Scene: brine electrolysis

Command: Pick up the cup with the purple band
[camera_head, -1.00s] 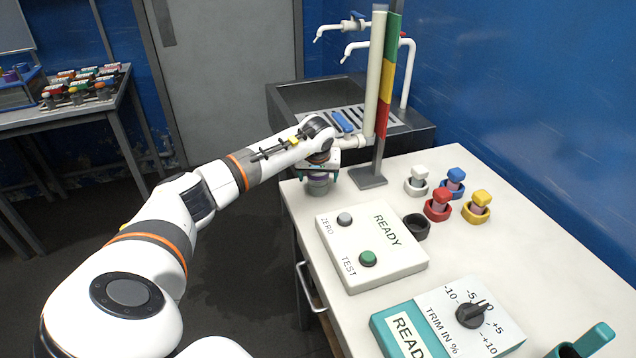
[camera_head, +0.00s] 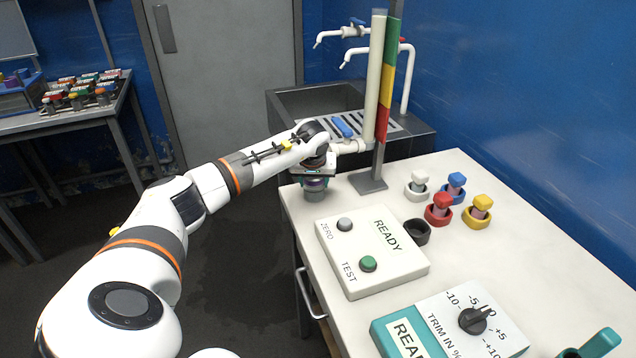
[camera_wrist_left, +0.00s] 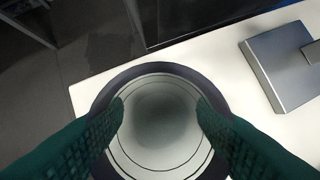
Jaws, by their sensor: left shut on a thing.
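The cup with the purple band (camera_head: 315,195) is grey and stands at the table's left back corner, partly hidden under my left gripper (camera_head: 317,179). A thin purple strip shows just below the fingers. In the left wrist view I look down on the cup (camera_wrist_left: 160,150), a pale round interior with a dark rim. The two dark green fingers of my left gripper (camera_wrist_left: 160,108) lie at opposite sides of it, shut on it. Whether its base touches the table is hard to tell. My right gripper is not in view.
A stand with a pale tube and coloured strip (camera_head: 384,90) is close right of the gripper. A READY panel (camera_head: 370,240) lies in front. Several coloured stoppered holders and an empty black ring (camera_head: 417,232) stand to the right. A sink (camera_head: 300,100) is behind.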

